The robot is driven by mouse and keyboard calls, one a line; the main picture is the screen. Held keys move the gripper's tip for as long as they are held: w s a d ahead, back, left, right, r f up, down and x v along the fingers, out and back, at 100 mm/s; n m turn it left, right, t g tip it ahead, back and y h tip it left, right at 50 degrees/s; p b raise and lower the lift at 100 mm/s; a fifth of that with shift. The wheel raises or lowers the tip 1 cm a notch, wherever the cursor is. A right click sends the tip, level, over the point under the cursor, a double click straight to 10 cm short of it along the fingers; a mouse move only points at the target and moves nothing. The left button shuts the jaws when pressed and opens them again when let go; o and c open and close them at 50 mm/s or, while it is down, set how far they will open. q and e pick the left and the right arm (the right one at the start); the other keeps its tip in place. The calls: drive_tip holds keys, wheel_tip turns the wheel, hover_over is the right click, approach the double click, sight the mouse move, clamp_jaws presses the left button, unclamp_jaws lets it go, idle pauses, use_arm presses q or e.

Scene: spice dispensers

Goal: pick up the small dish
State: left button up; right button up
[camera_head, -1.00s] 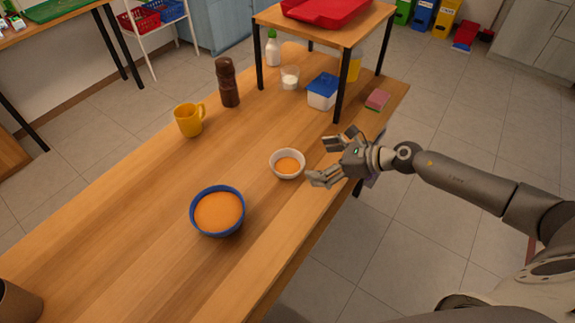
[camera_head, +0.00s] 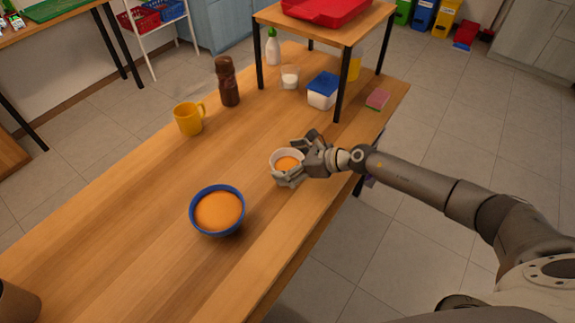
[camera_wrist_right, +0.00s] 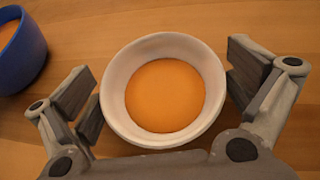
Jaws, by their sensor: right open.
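The small dish (camera_head: 283,157) is a white bowl with orange contents, standing on the wooden table. In the right wrist view the small dish (camera_wrist_right: 116,82) sits upright between the two fingers, with its orange contents in full view. My right gripper (camera_head: 293,162) is open around the dish, one finger on each side. In the wrist view the right gripper (camera_wrist_right: 165,90) shows a gap at the left finger; the right finger is close to the rim, and I cannot tell whether it touches. My left gripper is not in view.
A blue bowl with orange contents (camera_head: 218,211) stands to the lower left, also in the wrist view (camera_wrist_right: 20,55). A yellow mug (camera_head: 188,119), brown grinder (camera_head: 227,82), glass (camera_head: 290,77), blue-lidded tub (camera_head: 322,91) and sponge (camera_head: 377,99) stand farther back. A raised shelf (camera_head: 340,30) stands behind.

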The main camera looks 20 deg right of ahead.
drive_tip(key=c, duration=0.9)
drive_tip(key=shift+d+r, duration=0.1)
drive_tip(key=shift+r, duration=0.15)
